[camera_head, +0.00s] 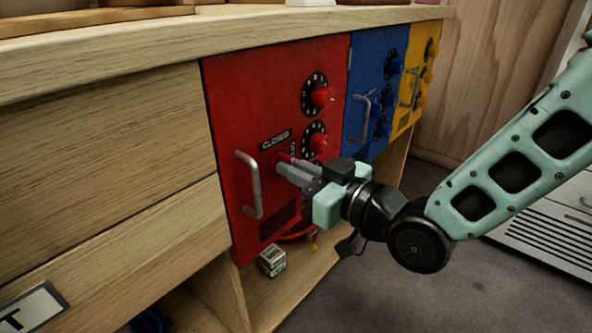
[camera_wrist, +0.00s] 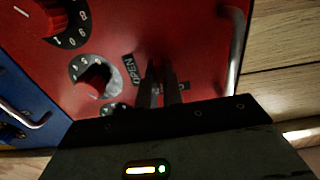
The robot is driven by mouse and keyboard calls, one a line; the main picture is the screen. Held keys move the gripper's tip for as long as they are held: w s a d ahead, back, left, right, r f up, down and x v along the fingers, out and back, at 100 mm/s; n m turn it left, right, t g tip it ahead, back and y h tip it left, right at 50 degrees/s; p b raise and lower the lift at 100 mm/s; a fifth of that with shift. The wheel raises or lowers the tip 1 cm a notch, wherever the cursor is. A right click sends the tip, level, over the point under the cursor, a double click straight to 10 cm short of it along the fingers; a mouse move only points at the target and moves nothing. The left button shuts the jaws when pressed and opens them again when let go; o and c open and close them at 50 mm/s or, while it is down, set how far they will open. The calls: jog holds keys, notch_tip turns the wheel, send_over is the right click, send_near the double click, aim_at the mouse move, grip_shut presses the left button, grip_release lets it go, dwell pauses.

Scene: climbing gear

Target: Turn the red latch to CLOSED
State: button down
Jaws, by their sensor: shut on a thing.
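The red panel (camera_head: 235,110) is the front of a door in a wooden cabinet, with a metal bar handle (camera_head: 252,185) at its left. A "CLOSED" label (camera_head: 275,141) sits above the spot where my gripper (camera_head: 284,168) meets the panel. The red latch (camera_head: 281,158) shows only as a small bit of red at the fingertips; the fingers hide the rest. My gripper is shut on the latch. In the wrist view the fingers (camera_wrist: 160,82) reach the panel beside an "OPEN" label (camera_wrist: 129,70). The latch's exact angle cannot be told.
Red dials (camera_head: 322,97) stick out of the panel to the right of the latch. Blue (camera_head: 365,60) and yellow (camera_head: 405,100) panels with knobs and handles lie further right. A small box (camera_head: 271,261) stands on the shelf below.

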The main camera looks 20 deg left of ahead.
jog(key=shift+f, duration=0.1)
jog(key=c, duration=1.5)
grip_release()
jog(key=shift+c, duration=0.2)
jog(key=shift+d, duration=0.1)
jog(key=p+v, duration=1.7)
jog(key=shift+s+d, duration=0.1)
jog(key=shift+s, duration=0.05)
